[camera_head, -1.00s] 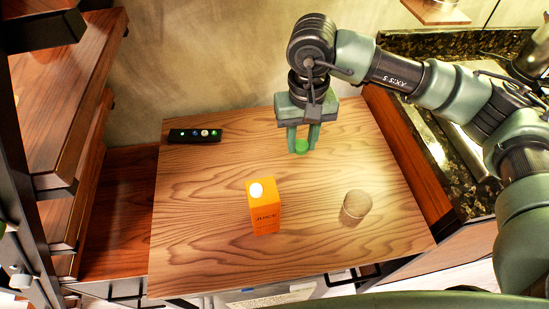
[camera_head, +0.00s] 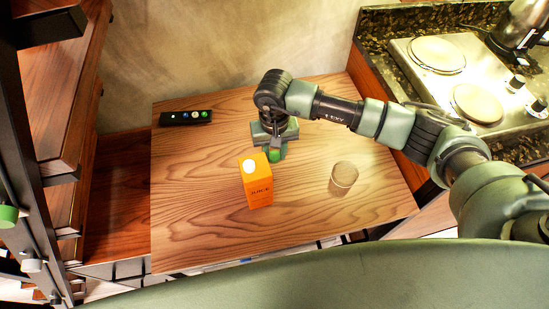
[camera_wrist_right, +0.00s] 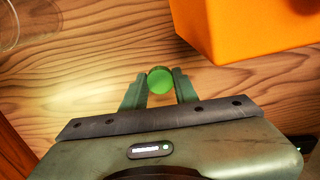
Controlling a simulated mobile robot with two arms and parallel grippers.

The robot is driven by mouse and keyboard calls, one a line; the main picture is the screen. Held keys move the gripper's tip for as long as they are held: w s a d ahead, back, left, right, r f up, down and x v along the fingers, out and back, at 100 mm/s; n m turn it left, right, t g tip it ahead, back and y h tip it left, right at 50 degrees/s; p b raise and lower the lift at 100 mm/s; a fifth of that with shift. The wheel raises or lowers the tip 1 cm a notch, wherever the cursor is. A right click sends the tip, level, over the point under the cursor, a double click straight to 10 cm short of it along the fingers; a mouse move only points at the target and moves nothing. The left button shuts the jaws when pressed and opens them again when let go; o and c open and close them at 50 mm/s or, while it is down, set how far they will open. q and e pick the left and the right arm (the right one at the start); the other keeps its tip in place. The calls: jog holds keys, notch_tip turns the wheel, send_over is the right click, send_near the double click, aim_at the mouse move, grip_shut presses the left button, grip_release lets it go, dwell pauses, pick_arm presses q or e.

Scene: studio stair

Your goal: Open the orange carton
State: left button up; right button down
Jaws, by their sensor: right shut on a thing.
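My right gripper (camera_head: 274,156) is just behind the carton, pointing down. It is shut on a green round thing (camera_wrist_right: 160,80), which shows between the fingertips in the wrist view. In that view the carton (camera_wrist_right: 245,28) is at the top right, apart from the fingers. My left gripper is not in view.
A black remote-like bar (camera_head: 186,118) lies at the back left. A stove (camera_head: 455,80) with a kettle is at the right. The table left of the carton is clear.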

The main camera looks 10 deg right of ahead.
aim_at(275, 167)
notch_tip(275, 167, down, 4)
jog(key=shift+f+p, duration=0.1)
jog(key=shift+p, duration=0.25)
jog(key=shift+f, duration=0.15)
jog(key=shift+f, duration=0.2)
jog(key=c, duration=1.1)
grip_release()
